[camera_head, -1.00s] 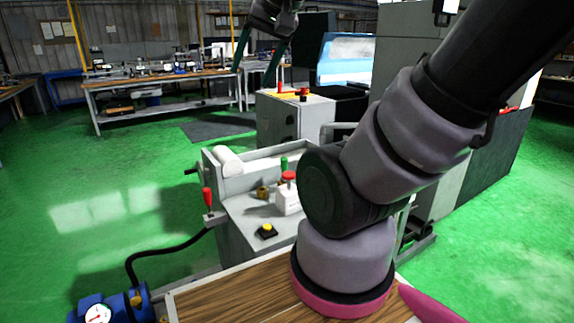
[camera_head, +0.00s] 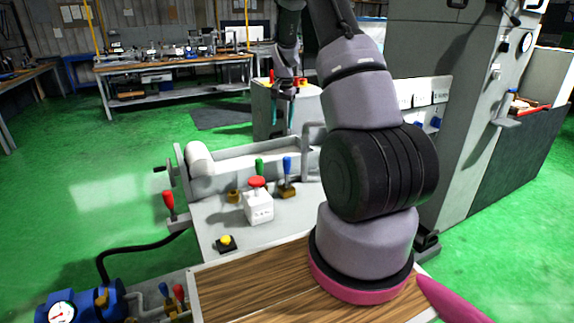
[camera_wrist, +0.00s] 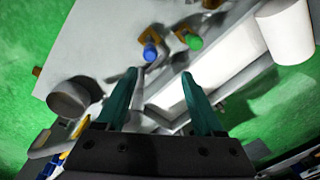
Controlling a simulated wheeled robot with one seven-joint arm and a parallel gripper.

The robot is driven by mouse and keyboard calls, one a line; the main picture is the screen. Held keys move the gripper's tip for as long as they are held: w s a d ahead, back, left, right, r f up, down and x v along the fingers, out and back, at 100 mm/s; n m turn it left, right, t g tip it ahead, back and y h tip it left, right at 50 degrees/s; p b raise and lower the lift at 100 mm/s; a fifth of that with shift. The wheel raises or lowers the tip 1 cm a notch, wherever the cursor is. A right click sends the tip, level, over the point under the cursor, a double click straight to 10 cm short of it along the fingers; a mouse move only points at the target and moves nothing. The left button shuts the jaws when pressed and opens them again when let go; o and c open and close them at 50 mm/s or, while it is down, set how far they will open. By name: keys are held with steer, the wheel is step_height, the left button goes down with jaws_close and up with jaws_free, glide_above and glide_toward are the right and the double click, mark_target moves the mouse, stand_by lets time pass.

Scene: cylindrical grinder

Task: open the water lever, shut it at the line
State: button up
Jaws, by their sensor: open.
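Two levers stand on brass valves on the grey machine top: a blue lever (camera_head: 287,165) and a green lever (camera_head: 259,167) to its left. I cannot read which one is the water lever. My gripper (camera_head: 287,88) is high behind them in the head view, open and empty. In the wrist view my gripper (camera_wrist: 160,75) has its fingers apart, with the blue lever (camera_wrist: 150,52) just beyond the tips and the green lever (camera_wrist: 194,42) to its right. Neither lever is touched. A pale trough (camera_head: 250,165) lies behind the levers. I cannot make out a line.
A white box with a red button (camera_head: 258,205) stands in front of the levers, with a yellow button (camera_head: 225,242) nearer. A red-handled lever (camera_head: 169,203) is at the left edge. A grey cabinet (camera_head: 450,100) rises at right. Green floor is clear at left.

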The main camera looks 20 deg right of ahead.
steer(key=g, duration=0.1)
glide_toward(287, 163)
steer(key=shift+w+d+f+m, duration=0.1)
steer(key=shift+w+d+m, duration=0.05)
steer(key=shift+w, duration=0.25)
steer(key=shift+w+d+f+m, duration=0.1)
steer(key=shift+w+m, duration=0.05)
steer(key=shift+w, duration=0.2)
step_height(287, 163, down, 11)
steer(key=shift+r, duration=0.15)
jaws_close()
stand_by(0.7)
